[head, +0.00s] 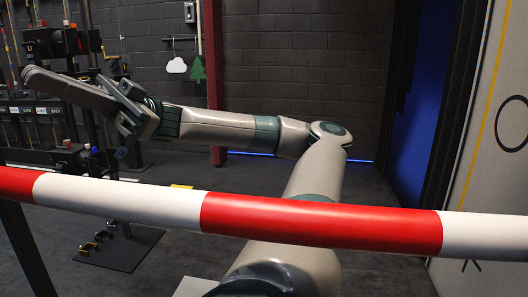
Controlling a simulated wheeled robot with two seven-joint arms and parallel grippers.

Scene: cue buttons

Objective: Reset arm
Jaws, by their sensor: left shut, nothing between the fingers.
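My left arm rises from the bottom middle, bends at the elbow and reaches to the left. My left gripper (34,78) is at the upper left, its long fingers together and pointing left, with nothing seen between them. It appears in front of a dark stand with boxes (55,42); I cannot tell how far apart they are. My right gripper is not in view. No cue button can be made out clearly.
A red and white striped bar (320,222) crosses the whole view in front of the arm. A dark base plate (120,250) lies on the floor at left. A red post (213,60) and grey brick wall (300,60) stand behind. A pale panel (500,150) stands at right.

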